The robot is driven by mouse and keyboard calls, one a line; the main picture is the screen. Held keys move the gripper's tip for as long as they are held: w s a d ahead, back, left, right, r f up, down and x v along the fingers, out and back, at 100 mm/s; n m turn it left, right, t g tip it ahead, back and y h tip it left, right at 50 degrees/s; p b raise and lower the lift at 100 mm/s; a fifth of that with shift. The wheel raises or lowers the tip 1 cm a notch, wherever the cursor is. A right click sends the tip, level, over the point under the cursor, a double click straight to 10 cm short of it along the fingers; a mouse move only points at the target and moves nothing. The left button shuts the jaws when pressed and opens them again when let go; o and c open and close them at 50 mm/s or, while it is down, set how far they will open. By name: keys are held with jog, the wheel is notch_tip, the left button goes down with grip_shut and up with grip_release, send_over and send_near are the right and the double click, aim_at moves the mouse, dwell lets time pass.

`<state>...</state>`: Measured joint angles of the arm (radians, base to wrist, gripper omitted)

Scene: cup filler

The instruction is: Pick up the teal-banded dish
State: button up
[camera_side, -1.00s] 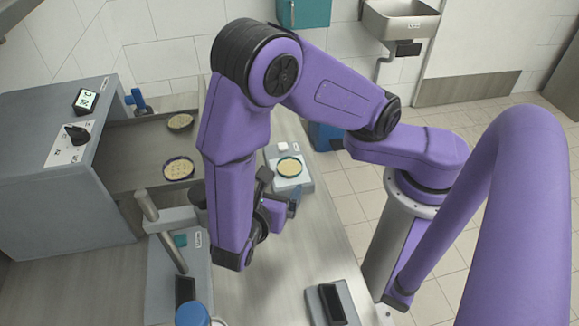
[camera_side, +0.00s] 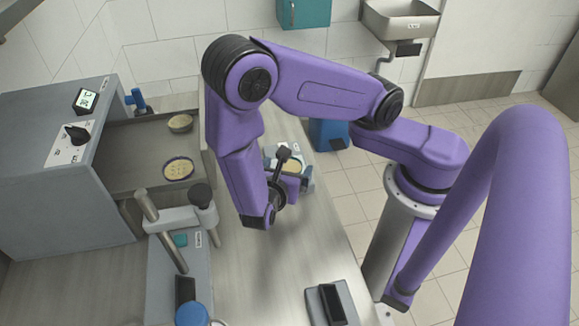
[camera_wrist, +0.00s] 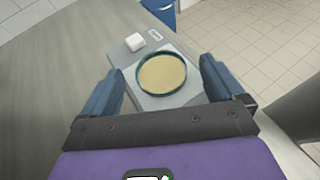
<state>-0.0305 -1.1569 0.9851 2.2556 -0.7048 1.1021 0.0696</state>
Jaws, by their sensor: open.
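The teal-banded dish (camera_wrist: 162,74) is round and shallow, with pale tan contents and a dark teal rim. It sits on a light grey pad of a small grey stand (camera_wrist: 188,97). In the side view, the dish (camera_side: 292,164) is partly hidden by my wrist. My gripper (camera_wrist: 162,67) is open and empty. In the wrist view, its blue fingers appear on the left and right of the dish, with the dish between them in the picture. I cannot tell how high the fingers are above it.
A small white block (camera_wrist: 134,42) sits by the dish on the stand. Two other dishes, one with a dark blue band (camera_side: 178,169) and one grey-brown (camera_side: 180,123), lie in the grey bay at left. A clamp-like post (camera_side: 166,232) stands nearby.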

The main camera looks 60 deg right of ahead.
jog(key=shift+w+d+f, duration=0.15)
jog(key=shift+d+f, duration=0.1)
jog(key=shift+d, duration=0.3)
jog(key=c, duration=1.1)
